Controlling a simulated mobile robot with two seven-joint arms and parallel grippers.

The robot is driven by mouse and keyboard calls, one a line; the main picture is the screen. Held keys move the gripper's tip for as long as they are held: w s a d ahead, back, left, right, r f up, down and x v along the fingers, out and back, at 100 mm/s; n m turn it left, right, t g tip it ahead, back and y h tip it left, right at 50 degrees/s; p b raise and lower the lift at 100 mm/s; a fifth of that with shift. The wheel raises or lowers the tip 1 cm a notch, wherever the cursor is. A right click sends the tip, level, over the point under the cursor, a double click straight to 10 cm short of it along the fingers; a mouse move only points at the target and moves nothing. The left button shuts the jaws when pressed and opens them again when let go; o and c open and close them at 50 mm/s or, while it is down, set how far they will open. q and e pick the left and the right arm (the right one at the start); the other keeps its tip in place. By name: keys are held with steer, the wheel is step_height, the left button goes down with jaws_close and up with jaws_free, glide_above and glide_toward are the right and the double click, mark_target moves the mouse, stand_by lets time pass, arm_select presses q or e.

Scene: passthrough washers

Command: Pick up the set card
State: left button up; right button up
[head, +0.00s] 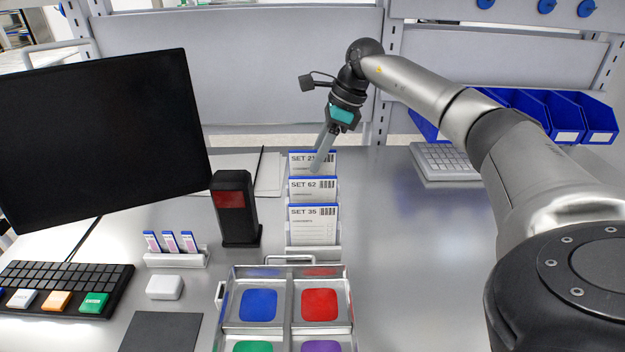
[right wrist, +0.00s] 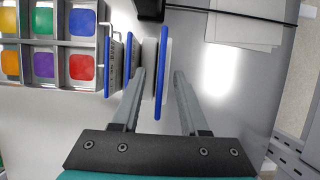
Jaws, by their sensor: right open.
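Three white set cards with blue top edges stand in a row in a holder (head: 314,252): SET 35 (head: 313,228) in front, SET 62 (head: 300,188) in the middle, SET 21 (head: 300,160) at the back. My right gripper (head: 318,165) reaches down from above at the rear card. In the right wrist view, my right gripper (right wrist: 160,73) is open. Its fingers lie on either side of the rear card's blue edge (right wrist: 163,70), with a gap visible on the far side. Whether either finger touches the card is unclear. My left gripper is out of view.
A tray (head: 284,330) with coloured compartments sits in front of the cards. A dark scanner-like block (head: 236,208) stands to their left, near a monitor (head: 100,130). Blue bins (head: 550,115) are at the back right.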

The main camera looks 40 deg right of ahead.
mark_target(307, 173)
steer(key=shift+x, duration=2.7)
steer(key=shift+a+r, duration=0.1)
jaws_close()
